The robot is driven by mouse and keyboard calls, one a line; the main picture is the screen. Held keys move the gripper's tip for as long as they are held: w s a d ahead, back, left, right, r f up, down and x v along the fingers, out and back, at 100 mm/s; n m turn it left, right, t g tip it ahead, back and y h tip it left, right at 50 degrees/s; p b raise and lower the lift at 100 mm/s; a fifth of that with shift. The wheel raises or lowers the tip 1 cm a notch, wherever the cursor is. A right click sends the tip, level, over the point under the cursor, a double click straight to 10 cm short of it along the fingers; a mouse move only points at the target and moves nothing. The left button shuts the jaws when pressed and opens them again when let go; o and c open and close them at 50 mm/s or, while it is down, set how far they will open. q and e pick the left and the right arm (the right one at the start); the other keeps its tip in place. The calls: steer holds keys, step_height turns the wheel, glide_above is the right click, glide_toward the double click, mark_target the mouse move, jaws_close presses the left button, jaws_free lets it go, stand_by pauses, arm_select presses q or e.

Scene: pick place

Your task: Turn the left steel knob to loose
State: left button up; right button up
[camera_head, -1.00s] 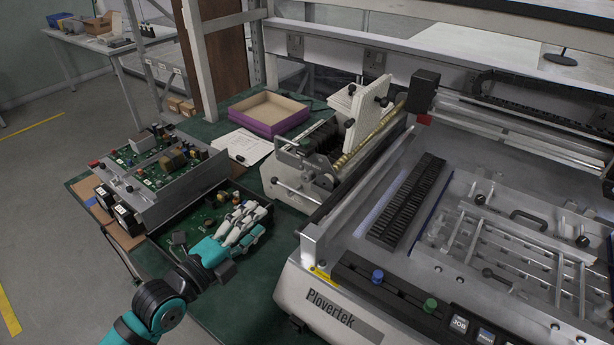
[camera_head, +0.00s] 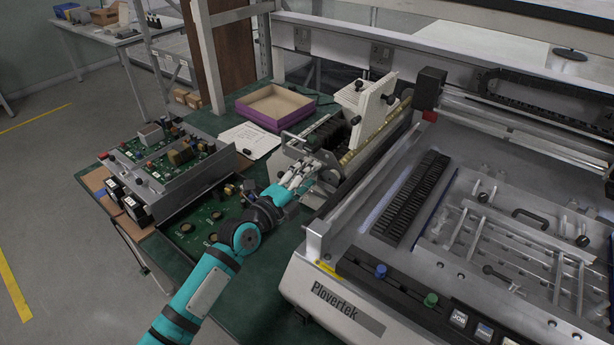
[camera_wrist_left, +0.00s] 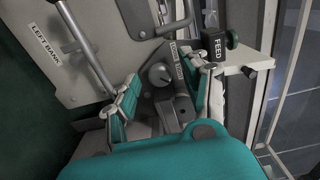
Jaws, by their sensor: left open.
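In the left wrist view a round grey steel knob (camera_wrist_left: 159,74) sits on the side of the feeder unit (camera_wrist_left: 92,20), near small labels. My left gripper (camera_wrist_left: 164,84) is open, with its teal-padded fingers on either side of the knob. Whether they touch it cannot be told. In the head view my left gripper (camera_head: 304,172) reaches to the near side of the feeder unit (camera_head: 352,138), and the knob is hidden there. A "LEFT BANK" label (camera_wrist_left: 46,45) is at upper left in the wrist view. My right gripper is not in view.
A black block marked "FEED" (camera_wrist_left: 216,47) stands close to the right finger. The Plovertek machine (camera_head: 335,310) is right of my arm. Circuit boards (camera_head: 170,160) lie left, and a purple tray (camera_head: 274,108) and paper lie behind.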

arm_select(q)
jaws_close()
steer(key=shift+n, duration=2.9)
jaws_free()
steer(key=shift+s+a, duration=0.1)
steer(key=v, duration=1.2)
